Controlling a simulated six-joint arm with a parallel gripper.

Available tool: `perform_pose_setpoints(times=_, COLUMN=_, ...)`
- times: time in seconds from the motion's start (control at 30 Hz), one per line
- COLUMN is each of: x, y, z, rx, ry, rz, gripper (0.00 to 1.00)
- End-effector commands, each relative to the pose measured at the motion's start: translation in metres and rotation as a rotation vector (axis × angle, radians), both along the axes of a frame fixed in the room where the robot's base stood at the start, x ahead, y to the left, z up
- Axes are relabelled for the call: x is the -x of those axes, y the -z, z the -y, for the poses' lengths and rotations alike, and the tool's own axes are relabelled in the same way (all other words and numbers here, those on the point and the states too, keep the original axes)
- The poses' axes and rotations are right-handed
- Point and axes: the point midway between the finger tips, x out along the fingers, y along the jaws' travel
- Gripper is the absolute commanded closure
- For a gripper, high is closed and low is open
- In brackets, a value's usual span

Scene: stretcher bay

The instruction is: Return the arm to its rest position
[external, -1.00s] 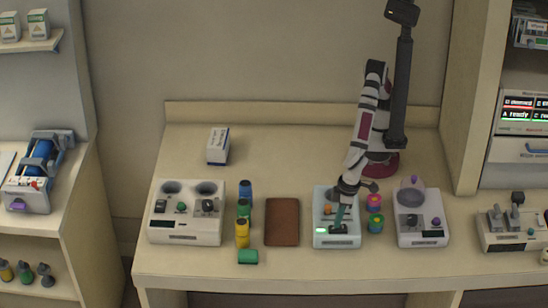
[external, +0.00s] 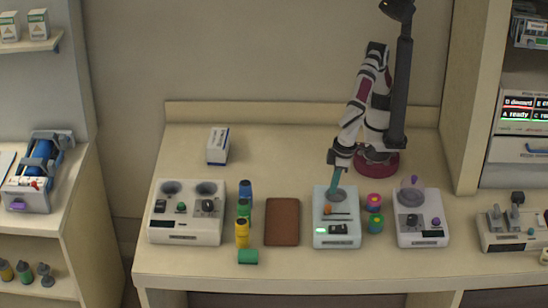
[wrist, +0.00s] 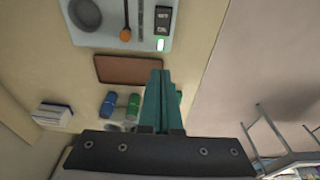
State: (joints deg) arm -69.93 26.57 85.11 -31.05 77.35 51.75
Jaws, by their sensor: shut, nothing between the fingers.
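My gripper (external: 334,192) is at the end of my arm, pointing down over the back part of the pale blue device (external: 318,236). Its teal fingers are closed together and empty. In the external view the tips overlap the device's round grey dish; I cannot tell how high above it they are. The device has an orange-tipped lever (external: 327,209), a dark panel and a lit green light at its front. In the wrist view the closed fingers (wrist: 157,74) point towards the brown pad (wrist: 128,68), and the device (wrist: 148,10) shows at the top.
A white two-dish device (external: 160,237), several coloured bottles (external: 242,232) and a brown pad (external: 282,222) stand to the left. Pink and green containers (external: 375,222) and another white device (external: 410,235) stand to the right. A small box (external: 218,145) is at the back; the table around it is clear.

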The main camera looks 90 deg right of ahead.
Motion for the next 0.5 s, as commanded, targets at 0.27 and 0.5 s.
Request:
perform_pose_setpoints(times=0.27, x=-0.001, y=0.000, z=0.001, rx=0.001, ry=0.002, rz=-0.001, gripper=1.00)
perform_pose_setpoints(times=0.5, x=-0.061, y=-0.032, z=0.153, rx=-0.004, ry=0.164, rz=-0.090, gripper=1.00)
